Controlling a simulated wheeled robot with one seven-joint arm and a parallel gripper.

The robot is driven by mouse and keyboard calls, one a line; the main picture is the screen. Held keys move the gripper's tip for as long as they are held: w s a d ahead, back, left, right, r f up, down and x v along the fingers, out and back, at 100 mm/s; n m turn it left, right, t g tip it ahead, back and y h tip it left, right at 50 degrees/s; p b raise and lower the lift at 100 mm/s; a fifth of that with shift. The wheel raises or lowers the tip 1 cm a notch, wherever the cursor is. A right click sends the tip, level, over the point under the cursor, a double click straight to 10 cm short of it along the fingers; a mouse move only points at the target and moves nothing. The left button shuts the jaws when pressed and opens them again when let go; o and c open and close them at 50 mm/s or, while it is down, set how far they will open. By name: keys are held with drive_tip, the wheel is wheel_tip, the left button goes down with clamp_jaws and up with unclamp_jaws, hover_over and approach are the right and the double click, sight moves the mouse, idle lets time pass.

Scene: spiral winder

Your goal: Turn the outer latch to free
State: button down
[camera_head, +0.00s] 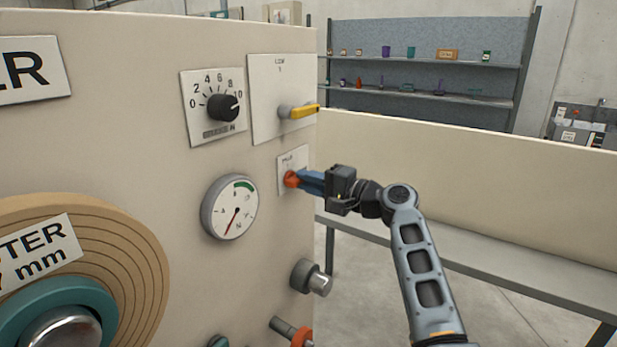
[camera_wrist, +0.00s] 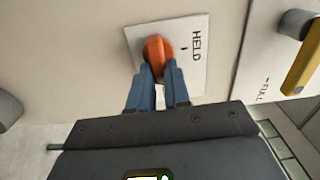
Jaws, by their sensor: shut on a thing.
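The latch is an orange knob (camera_head: 291,179) on a small white plate (camera_head: 283,158) at the right edge of the cream machine panel. In the wrist view the orange knob (camera_wrist: 157,50) sits on the plate (camera_wrist: 190,72), which reads HELD with a small mark beside the word. My gripper (camera_head: 302,180) reaches it from the right, and its blue fingers (camera_wrist: 158,72) are shut on the knob's near part. The fingers hide part of the knob, so its exact pointing is hard to tell.
A yellow lever (camera_head: 304,112) on its plate is just above the latch. A dial knob (camera_head: 223,107), a gauge (camera_head: 230,207) and a grey cylindrical knob (camera_head: 312,278) are nearby. A large tan roll (camera_head: 130,240) is at lower left. A low cream wall (camera_head: 470,190) stands behind my arm.

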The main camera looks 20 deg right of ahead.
drive_tip(key=shift+d+f, duration=0.1)
idle(0.5)
drive_tip(key=c, duration=1.1)
unclamp_jaws()
drive_tip(key=shift+b+v, duration=0.55)
drive_tip(key=shift+v, duration=3.3)
